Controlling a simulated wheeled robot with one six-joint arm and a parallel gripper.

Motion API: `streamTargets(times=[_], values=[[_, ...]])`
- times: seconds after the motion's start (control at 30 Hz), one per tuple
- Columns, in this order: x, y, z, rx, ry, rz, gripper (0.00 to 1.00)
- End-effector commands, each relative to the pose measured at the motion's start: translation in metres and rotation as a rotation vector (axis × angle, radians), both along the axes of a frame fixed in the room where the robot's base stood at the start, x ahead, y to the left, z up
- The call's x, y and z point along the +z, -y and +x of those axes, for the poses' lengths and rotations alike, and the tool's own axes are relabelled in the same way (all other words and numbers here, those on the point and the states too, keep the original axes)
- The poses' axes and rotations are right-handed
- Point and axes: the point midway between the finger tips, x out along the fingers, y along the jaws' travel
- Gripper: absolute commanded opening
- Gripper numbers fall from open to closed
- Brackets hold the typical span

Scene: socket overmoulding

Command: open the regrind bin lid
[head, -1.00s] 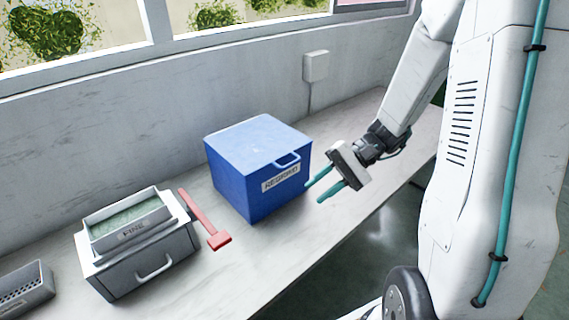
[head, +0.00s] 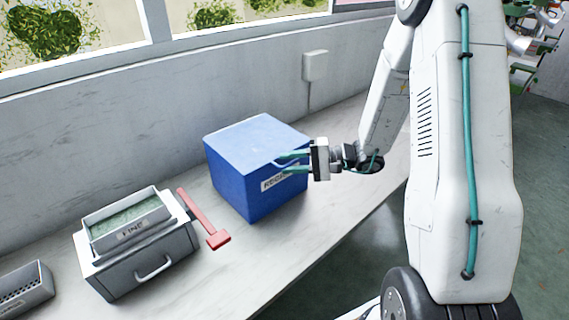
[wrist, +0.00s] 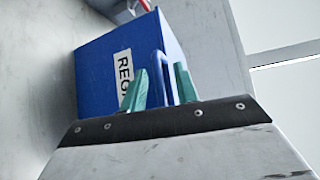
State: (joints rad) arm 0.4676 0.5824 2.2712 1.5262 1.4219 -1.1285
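The blue regrind bin (head: 233,177) stands on the bench with its flat lid (head: 255,136) down. Its front has a white label, partly hidden by my gripper in the head view. In the wrist view the bin (wrist: 95,80) appears turned on its side, with the label and a blue bar handle (wrist: 159,64) on its front. My gripper (head: 280,163) is at the upper front of the bin. Its two teal fingers (wrist: 161,70) are apart, one on each side of the handle. I cannot tell whether either finger touches it.
A red tool (head: 207,222) lies on the bench left of the bin. Farther left are a grey box with a tray (head: 135,228) labelled FINE and a small grey perforated container (head: 25,290). A wall with a white box (head: 315,65) runs behind the bench.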

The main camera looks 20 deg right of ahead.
Motion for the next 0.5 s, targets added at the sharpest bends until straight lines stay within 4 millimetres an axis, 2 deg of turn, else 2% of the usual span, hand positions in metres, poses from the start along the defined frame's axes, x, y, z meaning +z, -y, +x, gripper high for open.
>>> streamTargets(times=[0.2, 0.47, 0.5], values=[[-0.003, -0.016, 0.008, 0.001, -0.001, -0.001, 0.30], [-0.003, -0.017, 0.008, 0.000, 0.000, -0.001, 0.30], [-0.003, -0.016, 0.008, 0.000, 0.000, -0.001, 0.19]])
